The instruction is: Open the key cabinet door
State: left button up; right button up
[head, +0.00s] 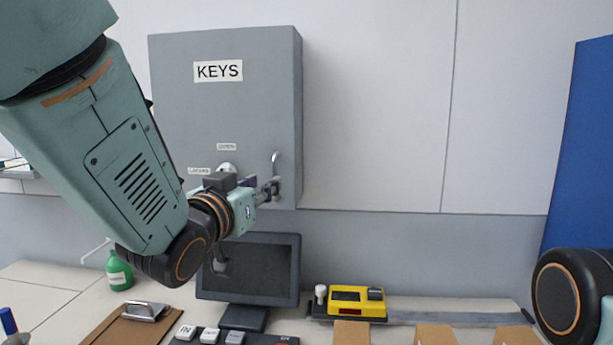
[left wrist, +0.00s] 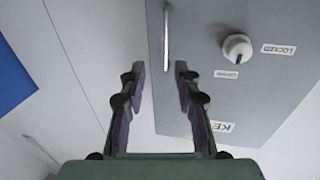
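The grey key cabinet (head: 225,110) hangs on the wall with a "KEYS" label, and its door looks closed. A slim metal handle (head: 275,163) stands near the door's right edge. A round knob (head: 226,168) sits left of it, between small "LOCKED" and "OPEN" labels. My left gripper (head: 270,188) is in front of the door's lower right, near the handle's lower end. In the left wrist view the left gripper (left wrist: 160,70) is open and empty, with the handle (left wrist: 166,38) beyond its fingertips. The knob (left wrist: 237,47) has its dark mark towards "OPEN". My right gripper is out of view.
Below the cabinet are a dark monitor (head: 250,265), a yellow device (head: 357,302), a green bottle (head: 118,272) and a clipboard (head: 125,325) on the counter. A blue panel (head: 585,150) stands at the right. The wall right of the cabinet is clear.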

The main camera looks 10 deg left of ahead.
aim_at(270, 178)
pick_arm(q)
jog(key=w, duration=0.5)
jog(key=shift+w+d+f+p, duration=0.1)
jog(key=shift+d+p, duration=0.2)
jog(key=shift+d, duration=0.1)
jog(key=shift+a, duration=0.25)
jog(key=shift+w+a+f, duration=0.15)
jog(key=shift+w+f, duration=0.1)
jog(key=shift+w, duration=0.15)
jog(key=c, duration=0.3)
jog(key=shift+d, duration=0.25)
jog(key=c, duration=0.3)
jog(key=shift+s+r, duration=0.2)
jog(key=shift+s, duration=0.05)
grip_shut()
jog(key=shift+w, duration=0.25)
